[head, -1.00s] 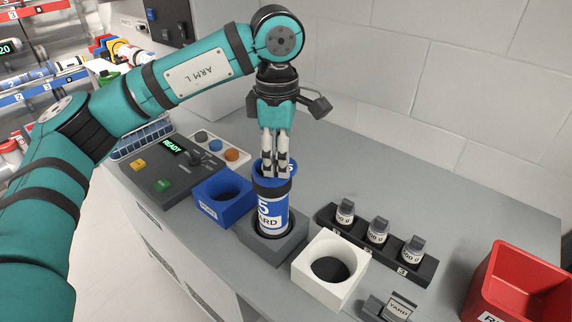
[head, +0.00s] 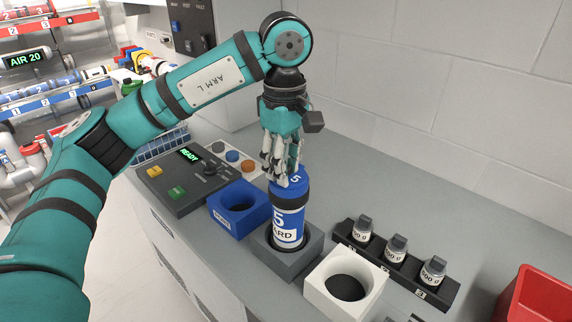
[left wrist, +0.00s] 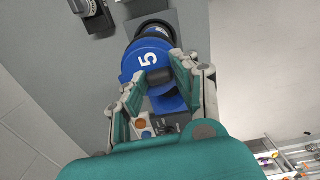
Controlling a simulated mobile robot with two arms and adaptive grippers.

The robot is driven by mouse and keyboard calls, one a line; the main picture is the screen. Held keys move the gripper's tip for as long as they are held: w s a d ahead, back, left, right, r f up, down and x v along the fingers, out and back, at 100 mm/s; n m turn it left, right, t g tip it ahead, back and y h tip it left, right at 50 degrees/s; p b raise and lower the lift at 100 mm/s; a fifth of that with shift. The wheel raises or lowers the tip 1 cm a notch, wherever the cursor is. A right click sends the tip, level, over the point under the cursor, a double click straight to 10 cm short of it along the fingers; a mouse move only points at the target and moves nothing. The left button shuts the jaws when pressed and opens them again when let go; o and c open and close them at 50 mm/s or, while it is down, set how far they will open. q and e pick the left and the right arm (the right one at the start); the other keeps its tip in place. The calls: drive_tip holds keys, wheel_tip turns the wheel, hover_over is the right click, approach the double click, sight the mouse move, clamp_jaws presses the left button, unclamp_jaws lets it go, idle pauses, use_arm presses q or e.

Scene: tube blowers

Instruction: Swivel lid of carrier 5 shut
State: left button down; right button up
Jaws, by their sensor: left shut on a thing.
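Carrier 5 (head: 287,219) is a blue cylinder with black bands and a white label, standing upright in a grey square holder (head: 312,246). Its blue lid (head: 290,181), marked 5, is at the top of the carrier. In the left wrist view the lid (left wrist: 146,56) covers much of the top, with the carrier's rim (left wrist: 154,29) showing past it; I cannot tell if it is fully aligned. My left gripper (head: 285,178) is shut at the lid's edge, with a dark knob (left wrist: 159,77) between its fingers. My right gripper is not in view.
A blue holder (head: 222,213) stands left of the carrier and a white holder (head: 318,297) to its right. A black rack (head: 447,290) holds several small weights. A control panel (head: 160,189) reads READY. A red bin (head: 540,300) is at lower right.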

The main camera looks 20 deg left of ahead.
use_arm(q)
drive_tip(key=c, duration=1)
unclamp_jaws()
drive_tip(key=shift+r, duration=0.1)
wheel_tip(320, 180, up, 12)
